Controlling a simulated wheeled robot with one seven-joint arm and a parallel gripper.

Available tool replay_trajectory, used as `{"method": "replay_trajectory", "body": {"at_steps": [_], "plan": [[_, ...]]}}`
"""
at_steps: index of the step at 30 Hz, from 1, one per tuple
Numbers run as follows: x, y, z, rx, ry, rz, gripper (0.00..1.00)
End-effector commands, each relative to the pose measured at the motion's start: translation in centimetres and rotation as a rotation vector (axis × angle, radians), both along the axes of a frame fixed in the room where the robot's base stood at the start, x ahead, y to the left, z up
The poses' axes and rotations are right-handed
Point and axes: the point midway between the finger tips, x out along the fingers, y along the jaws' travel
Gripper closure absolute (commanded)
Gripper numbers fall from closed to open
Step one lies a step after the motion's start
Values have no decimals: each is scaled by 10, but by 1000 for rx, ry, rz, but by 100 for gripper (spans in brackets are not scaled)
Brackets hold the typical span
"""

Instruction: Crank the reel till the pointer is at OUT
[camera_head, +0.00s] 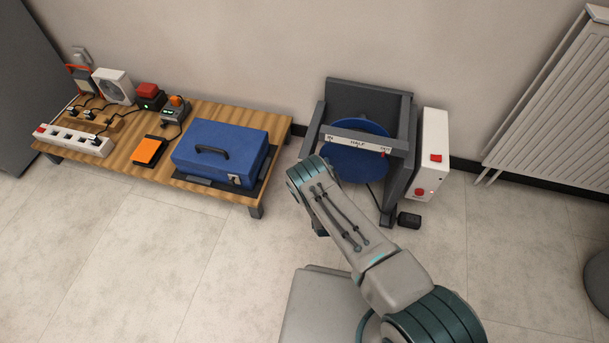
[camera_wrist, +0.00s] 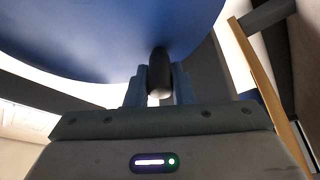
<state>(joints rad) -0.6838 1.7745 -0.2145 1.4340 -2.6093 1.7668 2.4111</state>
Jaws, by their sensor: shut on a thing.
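The reel (camera_head: 350,165) is a blue disc in a dark grey frame (camera_head: 398,190) by the wall. A white scale strip (camera_head: 345,139) crosses the frame in front of it, with small marks at its left end, middle and right end. A small red mark shows at the right end, near OUT; I cannot tell whether it is the pointer. In the wrist view the reel's blue face (camera_wrist: 110,35) fills the top. My gripper (camera_wrist: 159,88) is shut on the black crank handle (camera_wrist: 159,70), which stands out from that face. My arm hides the gripper and handle in the head view.
A white box (camera_head: 430,150) with red buttons is on the frame's right side, and a small black block (camera_head: 409,220) lies on the floor below. A low wooden table (camera_head: 225,112) with a blue case (camera_head: 220,150) stands left. A radiator (camera_head: 560,100) is at right.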

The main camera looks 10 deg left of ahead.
Motion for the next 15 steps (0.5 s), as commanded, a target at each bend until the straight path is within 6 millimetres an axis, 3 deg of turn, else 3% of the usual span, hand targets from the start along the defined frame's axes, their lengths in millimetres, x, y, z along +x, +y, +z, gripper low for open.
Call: {"method": "replay_trajectory", "body": {"at_steps": [1,15], "plan": [[4,-13,2,2,-4,-26,100],[6,-9,6,32,-8,-22,100]]}}
